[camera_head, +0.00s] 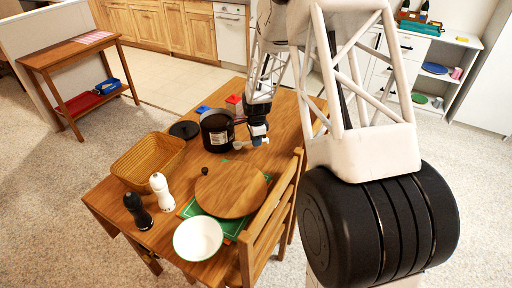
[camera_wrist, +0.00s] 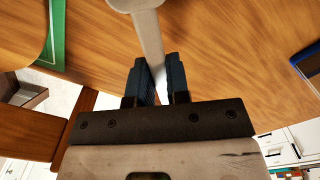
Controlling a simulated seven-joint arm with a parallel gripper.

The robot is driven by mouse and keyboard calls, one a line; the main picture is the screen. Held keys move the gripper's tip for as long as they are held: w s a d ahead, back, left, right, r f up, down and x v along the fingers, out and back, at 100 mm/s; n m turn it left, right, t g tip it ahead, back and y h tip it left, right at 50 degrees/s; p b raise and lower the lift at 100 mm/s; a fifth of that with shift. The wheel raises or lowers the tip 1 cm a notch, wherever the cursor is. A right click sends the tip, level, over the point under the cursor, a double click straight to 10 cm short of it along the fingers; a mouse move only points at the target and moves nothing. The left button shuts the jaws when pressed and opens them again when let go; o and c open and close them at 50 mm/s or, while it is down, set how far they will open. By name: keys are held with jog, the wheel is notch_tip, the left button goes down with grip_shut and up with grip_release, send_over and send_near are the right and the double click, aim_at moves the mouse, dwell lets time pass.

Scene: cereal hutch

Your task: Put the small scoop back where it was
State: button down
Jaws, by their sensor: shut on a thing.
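My gripper (camera_head: 258,137) is over the table beside the dark pot. In the wrist view its two blue fingers (camera_wrist: 158,82) are shut on the pale handle of the small scoop (camera_wrist: 150,36). The scoop reaches away from the fingers, and its far end runs out of the top of the wrist view.
Red and blue items stand behind the pot. A chair (camera_head: 272,223) stands at the near right.

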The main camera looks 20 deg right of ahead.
aim_at(256, 152)
jog(key=shift+f, duration=1.9)
jog(key=c, duration=1.1)
grip_release()
jog(key=shift+f, duration=0.1)
notch_tip(256, 152, up, 12)
jog(key=shift+f, duration=0.1)
jog(key=shift+r, duration=0.25)
